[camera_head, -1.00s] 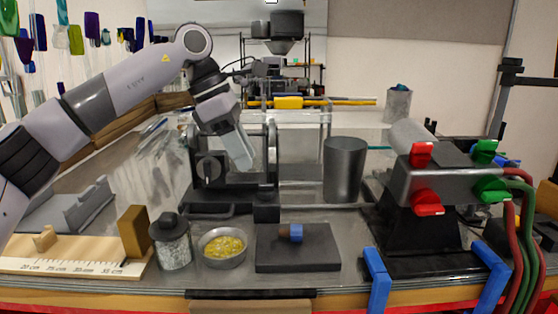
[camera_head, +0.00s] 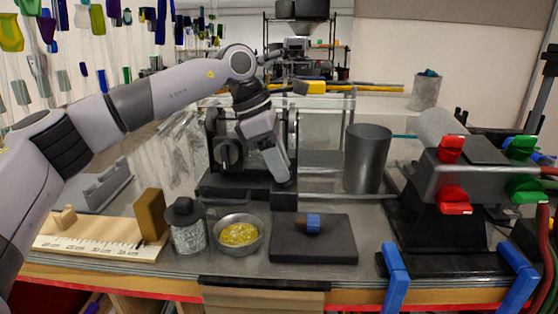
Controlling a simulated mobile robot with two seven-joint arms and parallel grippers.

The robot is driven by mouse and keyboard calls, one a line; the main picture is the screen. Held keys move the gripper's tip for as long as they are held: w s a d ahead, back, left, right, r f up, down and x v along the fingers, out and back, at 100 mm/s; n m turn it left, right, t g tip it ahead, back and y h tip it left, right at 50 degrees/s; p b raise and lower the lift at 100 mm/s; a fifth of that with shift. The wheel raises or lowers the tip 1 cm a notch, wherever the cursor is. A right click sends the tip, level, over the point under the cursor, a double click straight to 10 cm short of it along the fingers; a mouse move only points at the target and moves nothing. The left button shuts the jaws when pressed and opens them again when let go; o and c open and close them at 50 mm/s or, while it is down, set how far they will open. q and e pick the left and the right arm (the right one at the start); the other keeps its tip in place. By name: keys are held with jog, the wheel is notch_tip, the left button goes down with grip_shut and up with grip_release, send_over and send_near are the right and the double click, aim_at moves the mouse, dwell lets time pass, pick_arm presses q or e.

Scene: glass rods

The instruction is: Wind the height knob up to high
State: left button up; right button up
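A black stand (camera_head: 207,186) sits at the middle left of the bench. On its front is a round dark knob (camera_head: 228,153) with a raised grip bar; I see no label that names it as the height knob. My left gripper (camera_head: 280,174) points down in front of the stand's right side, to the right of the knob and apart from it in the picture. Its fingers look like one grey block from here, so I cannot tell whether they are open or shut. My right gripper is not in view.
A glass jar (camera_head: 188,235), a metal bowl (camera_head: 240,235) and a dark block (camera_head: 311,240) stand along the front. A grey cylinder (camera_head: 367,158) stands right of the stand. A burner with red and green taps (camera_head: 455,199) is at the right.

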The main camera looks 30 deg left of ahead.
pick_arm(q)
grip_shut()
